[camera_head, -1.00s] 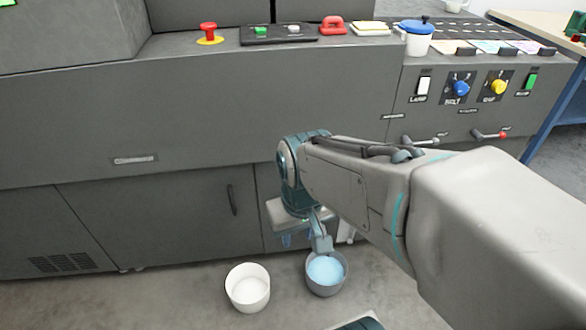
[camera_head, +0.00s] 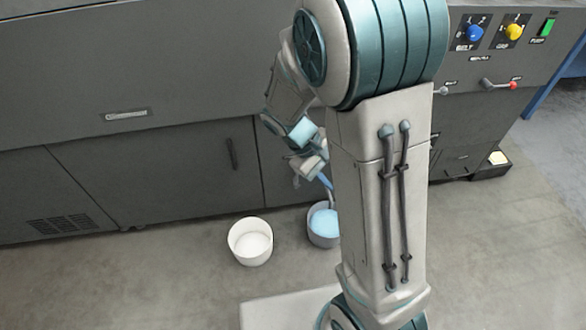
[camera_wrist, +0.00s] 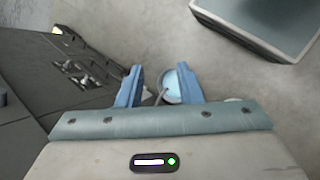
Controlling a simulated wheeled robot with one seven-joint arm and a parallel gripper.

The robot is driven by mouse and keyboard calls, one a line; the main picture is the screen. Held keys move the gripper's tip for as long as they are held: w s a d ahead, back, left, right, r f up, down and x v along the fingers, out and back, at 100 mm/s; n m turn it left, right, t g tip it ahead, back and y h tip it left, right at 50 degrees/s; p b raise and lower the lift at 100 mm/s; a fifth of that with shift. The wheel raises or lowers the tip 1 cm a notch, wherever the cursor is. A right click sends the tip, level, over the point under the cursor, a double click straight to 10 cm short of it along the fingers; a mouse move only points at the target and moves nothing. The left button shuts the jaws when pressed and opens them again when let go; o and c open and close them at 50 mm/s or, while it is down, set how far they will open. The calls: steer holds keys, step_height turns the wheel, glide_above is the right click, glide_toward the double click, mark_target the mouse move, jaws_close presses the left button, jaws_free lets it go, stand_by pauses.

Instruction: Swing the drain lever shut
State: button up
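No lever can be read as the drain lever. Bluish liquid runs down into a grey bucket (camera_head: 312,238) on the floor; my arm hides part of this bucket and the outlet. In the wrist view my gripper (camera_wrist: 159,70) is open, with nothing seen held. The bucket's blue liquid (camera_wrist: 172,86) shows beyond and between its blue fingers.
A white bucket (camera_head: 250,244) stands on the floor left of the grey one. A cabinet door with a dark handle (camera_head: 232,154) is behind it. Blue and yellow knobs (camera_head: 514,32) and a green switch (camera_head: 546,28) sit above the levers.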

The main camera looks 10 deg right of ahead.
steer(key=w+a+f+n+t+h+b, duration=0.1)
steer(key=w+a+f+n+t, duration=0.4)
steer(key=f+n, duration=0.45)
steer(key=w+a+f+n+t+h+b, duration=0.15)
steer(key=w+f+n+t, duration=0.4)
steer(key=f, duration=0.75)
steer(key=w+a+f+n+t+h+b, duration=0.1)
steer(key=w+a+f+n+t, duration=0.35)
steer(key=f+n+t, duration=0.5)
steer(key=w+d+f+m+g+b, duration=0.1)
steer(key=w+d+g+b, duration=0.2)
steer(key=w+d, duration=0.4)
steer(key=w, duration=0.4)
steer(key=shift+d+f, duration=0.2)
steer(key=shift+f, duration=0.2)
steer(key=shift+c, duration=0.3)
steer(key=shift+a, duration=0.1)
jaws_close()
